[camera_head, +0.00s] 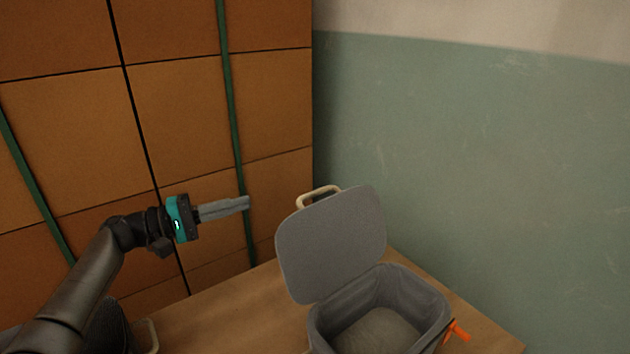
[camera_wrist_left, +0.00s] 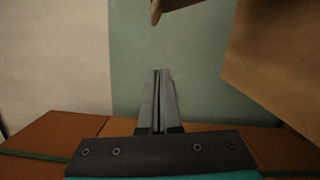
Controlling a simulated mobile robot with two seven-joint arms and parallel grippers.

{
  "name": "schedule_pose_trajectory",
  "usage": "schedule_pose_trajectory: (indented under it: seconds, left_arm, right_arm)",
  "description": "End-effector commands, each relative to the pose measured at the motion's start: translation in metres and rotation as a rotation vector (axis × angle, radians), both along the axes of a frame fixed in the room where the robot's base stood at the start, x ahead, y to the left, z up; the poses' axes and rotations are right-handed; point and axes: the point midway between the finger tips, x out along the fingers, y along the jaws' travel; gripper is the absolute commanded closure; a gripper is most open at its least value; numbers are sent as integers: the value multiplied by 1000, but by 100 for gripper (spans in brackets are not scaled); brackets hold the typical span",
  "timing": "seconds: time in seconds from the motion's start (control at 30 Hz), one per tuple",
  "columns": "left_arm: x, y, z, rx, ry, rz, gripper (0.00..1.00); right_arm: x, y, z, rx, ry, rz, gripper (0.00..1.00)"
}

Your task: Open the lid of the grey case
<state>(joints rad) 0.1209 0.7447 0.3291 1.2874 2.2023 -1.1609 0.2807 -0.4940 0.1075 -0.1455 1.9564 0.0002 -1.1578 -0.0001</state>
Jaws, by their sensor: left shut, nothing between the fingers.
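The grey case (camera_head: 436,309) stands at the front of the wooden table in the head view, its lower part cut off by the frame. Its lid (camera_head: 331,246) is up and tilted, so the grey lined inside shows. A cream handle (camera_head: 318,193) sticks out at the lid's upper edge. My left gripper (camera_head: 247,202) is to the left of the lid, apart from it, with its fingers shut and empty. The shut fingers also show in the left wrist view (camera_wrist_left: 161,73). My right gripper is in neither view.
The wooden table (camera_head: 235,315) has bare top left of the case. Stacked orange-brown boxes (camera_head: 190,100) with green straps stand behind my left arm. A green and cream wall (camera_head: 480,150) closes off the right. An orange piece (camera_head: 457,331) is at the case's right side.

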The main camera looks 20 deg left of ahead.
Motion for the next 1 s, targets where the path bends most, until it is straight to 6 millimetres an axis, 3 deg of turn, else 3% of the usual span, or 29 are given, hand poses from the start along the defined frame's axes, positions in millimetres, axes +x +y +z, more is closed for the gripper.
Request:
schedule_pose_trajectory:
  seconds: [0.17,0.67,1.0]
  left_arm:
    - [1,1,1,-19,-2,-6,100]
    - [72,-63,6,-18,-6,-6,100]
    - [55,-89,11,-15,-1,-5,100]
  right_arm:
    - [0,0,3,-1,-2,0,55]
    - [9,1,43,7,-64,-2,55]
    - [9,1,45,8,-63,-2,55]
